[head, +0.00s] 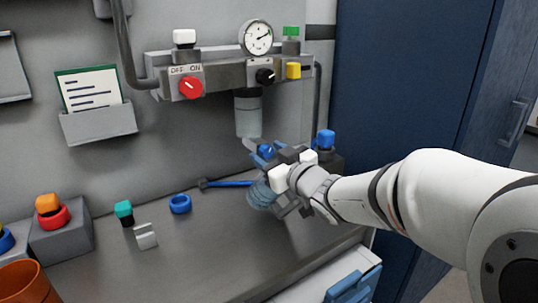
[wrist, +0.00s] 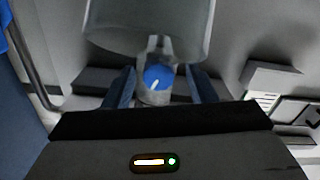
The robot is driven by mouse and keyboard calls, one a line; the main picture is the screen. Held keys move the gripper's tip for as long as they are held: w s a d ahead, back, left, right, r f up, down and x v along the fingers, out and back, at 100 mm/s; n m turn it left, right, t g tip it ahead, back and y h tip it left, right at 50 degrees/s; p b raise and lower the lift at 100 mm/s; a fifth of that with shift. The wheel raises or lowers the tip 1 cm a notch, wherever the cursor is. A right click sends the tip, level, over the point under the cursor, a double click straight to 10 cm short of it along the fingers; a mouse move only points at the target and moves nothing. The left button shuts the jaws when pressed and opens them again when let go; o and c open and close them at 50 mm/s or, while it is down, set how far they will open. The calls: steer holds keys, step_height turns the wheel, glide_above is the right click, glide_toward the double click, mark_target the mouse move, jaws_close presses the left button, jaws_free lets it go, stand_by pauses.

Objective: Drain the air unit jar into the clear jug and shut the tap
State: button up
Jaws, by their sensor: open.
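The air unit's clear jar (head: 248,115) hangs under the grey regulator block on the wall. It also shows large at the top of the wrist view (wrist: 148,28). Below it is the tap, with a round blue knob (wrist: 158,77) bearing a white mark. My gripper (wrist: 162,88) is open, with one dark blue finger on each side of the knob; I cannot tell whether they touch it. In the head view my gripper (head: 262,152) is just below the jar and partly covers the tap. A bluish rounded, ribbed thing (head: 260,196) is partly hidden below my gripper; I cannot tell if it is the jug.
The block carries a red OFF/ON knob (head: 190,87), a black knob (head: 264,76), a yellow button (head: 293,71) and a gauge (head: 256,38). A blue-capped item (head: 326,140) stands behind my gripper.

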steer(key=p+v, duration=0.1)
steer(key=v, duration=0.6)
steer(key=shift+s+d, duration=0.25)
steer(key=shift+s, duration=0.1)
